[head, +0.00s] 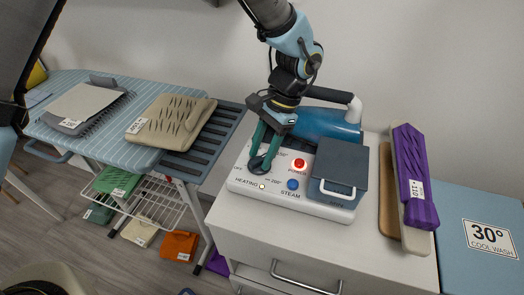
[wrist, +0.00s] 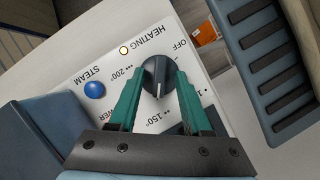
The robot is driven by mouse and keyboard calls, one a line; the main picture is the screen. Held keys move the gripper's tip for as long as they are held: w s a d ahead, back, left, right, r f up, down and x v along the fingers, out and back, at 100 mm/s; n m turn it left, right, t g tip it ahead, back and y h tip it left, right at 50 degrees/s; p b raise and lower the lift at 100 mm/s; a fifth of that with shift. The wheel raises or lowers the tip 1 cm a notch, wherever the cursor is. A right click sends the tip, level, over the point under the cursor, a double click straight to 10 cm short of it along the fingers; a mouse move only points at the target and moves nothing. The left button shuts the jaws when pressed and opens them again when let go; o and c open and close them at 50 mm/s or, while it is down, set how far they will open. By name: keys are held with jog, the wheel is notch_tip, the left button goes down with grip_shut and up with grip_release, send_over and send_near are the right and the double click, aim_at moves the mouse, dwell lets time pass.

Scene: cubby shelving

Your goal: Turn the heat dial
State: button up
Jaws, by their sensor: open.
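The heat dial (wrist: 160,80) is a dark round knob with a white pointer line on the white steam station panel (head: 280,199). Around it are printed OFF, 150° and 200° marks. In the wrist view the pointer is aimed toward the 150° side. My gripper (wrist: 157,92) is open, with its green fingers on either side of the dial; I cannot tell whether they touch it. In the head view my gripper (head: 263,162) comes down over the dial (head: 256,164), which is partly hidden by the fingers.
A lit red power button (head: 299,163) and a blue steam button (head: 293,184) sit right of the dial.

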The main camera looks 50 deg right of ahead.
jog(key=b+v, duration=0.2)
jog(key=v, duration=0.8)
jog(key=shift+d+r+b, duration=0.2)
jog(key=shift+r+b, duration=0.15)
jog(key=shift+s, duration=0.1)
